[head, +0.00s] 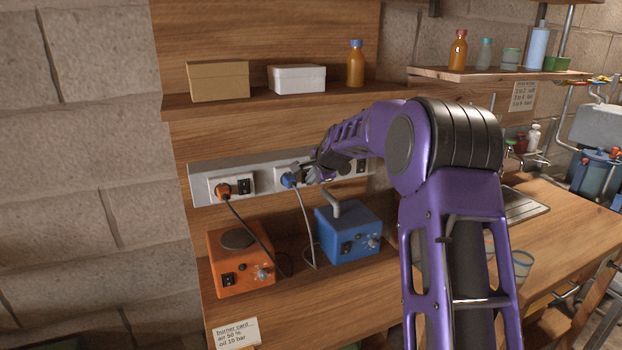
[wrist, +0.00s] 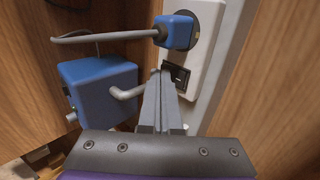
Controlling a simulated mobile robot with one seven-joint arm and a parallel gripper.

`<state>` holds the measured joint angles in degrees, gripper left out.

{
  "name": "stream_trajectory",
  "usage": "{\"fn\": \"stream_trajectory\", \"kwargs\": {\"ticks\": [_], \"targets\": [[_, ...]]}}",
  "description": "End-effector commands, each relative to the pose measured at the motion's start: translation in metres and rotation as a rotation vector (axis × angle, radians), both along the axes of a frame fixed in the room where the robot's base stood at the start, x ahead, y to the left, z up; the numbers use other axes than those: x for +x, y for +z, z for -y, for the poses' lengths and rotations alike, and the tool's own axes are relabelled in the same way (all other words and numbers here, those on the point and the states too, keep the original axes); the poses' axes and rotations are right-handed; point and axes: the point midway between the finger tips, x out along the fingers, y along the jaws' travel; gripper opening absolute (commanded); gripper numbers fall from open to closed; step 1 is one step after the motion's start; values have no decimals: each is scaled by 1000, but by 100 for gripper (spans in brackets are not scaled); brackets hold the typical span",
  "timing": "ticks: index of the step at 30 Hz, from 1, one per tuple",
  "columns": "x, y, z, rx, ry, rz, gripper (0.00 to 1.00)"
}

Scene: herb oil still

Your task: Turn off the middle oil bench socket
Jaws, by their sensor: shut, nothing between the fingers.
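The middle socket (head: 280,174) sits on a grey strip on the wooden back panel, with a blue plug (head: 288,180) in it. In the wrist view the blue plug (wrist: 179,31) is seated in the white socket plate (wrist: 203,62). The black rocker switch (wrist: 178,77) is beside the plug on the same plate. My gripper (wrist: 163,72) is shut and empty, its fingertips at the switch and partly covering it. I cannot tell whether they touch it. In the head view my gripper (head: 297,172) is at the middle socket and hides its switch.
The left socket (head: 232,187) holds an orange plug (head: 222,190). The right socket (head: 354,166) is partly behind my arm. An orange burner box (head: 240,262) and a blue one (head: 348,234) stand below, with loose cords. A shelf (head: 270,104) with boxes is above.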

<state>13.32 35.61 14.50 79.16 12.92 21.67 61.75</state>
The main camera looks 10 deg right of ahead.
Motion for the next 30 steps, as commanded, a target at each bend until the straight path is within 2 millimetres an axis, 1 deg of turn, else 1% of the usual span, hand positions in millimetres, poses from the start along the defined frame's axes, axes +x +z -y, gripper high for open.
{"fn": "stream_trajectory", "kwargs": {"ticks": [7, 13, 15, 23, 30], "targets": [[0, 0, 0, 0, 0, 0, 0], [3, -8, 0, 10, 1, 38, 0], [3, -1, -1, 11, 1, 41, 0], [3, 0, -1, 11, 1, 40, 0], [3, 14, -1, 11, 1, 44, 0]]}}
